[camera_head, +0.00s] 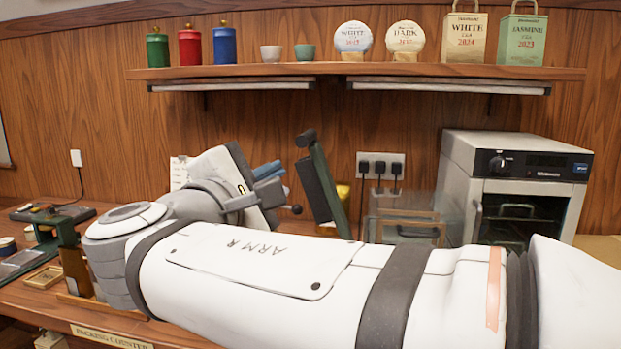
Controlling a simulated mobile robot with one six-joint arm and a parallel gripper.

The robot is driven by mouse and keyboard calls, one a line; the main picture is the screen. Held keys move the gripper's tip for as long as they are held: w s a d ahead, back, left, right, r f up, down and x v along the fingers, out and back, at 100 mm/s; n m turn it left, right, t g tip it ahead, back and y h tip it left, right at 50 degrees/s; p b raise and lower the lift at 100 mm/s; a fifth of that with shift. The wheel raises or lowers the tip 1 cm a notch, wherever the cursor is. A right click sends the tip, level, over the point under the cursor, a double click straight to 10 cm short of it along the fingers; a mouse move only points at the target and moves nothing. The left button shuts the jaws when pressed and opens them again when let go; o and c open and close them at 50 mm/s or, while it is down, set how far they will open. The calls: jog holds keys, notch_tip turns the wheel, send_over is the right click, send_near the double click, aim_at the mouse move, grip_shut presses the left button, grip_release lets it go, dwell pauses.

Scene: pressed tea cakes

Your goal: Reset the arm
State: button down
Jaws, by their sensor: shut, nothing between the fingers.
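My white arm (270,265) stretches across the front of the view, from the lower right to a grey wrist joint at the left. My gripper (277,172) is beyond the wrist, pointing right, above the back part of the counter. It is shut and holds nothing. A dark green lever-like device (322,185) stands just right of the gripper, with a visible gap between them. My arm hides the device's lower part and much of the counter.
A steel oven (515,190) stands at the right, with a clear box (403,218) beside it. A shelf (350,70) with canisters, cups, tea cakes and bags runs above. A green-topped stand (55,213) and small items are at the left on the packing counter (160,325).

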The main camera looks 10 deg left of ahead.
jog(key=w+d+f+m+g+h+p, duration=0.1)
jog(key=d+f+m+g+p, duration=0.3)
jog(key=d, duration=0.6)
jog(key=w+d+f+m+g+p, duration=0.1)
jog(key=d+f+m+g+p, duration=0.3)
jog(key=d+f, duration=0.4)
jog(key=s+d+f+m+g+y+p, duration=0.3)
jog(key=s+d+m+p, duration=0.1)
jog(key=s+m, duration=0.2)
jog(key=s+d+f+m+g+y+p, duration=0.3)
jog(key=s+d+m+g+p, duration=0.1)
jog(key=s+d+m+p, duration=0.1)
jog(key=shift+s+m, duration=0.5)
jog(key=shift+m, duration=0.2)
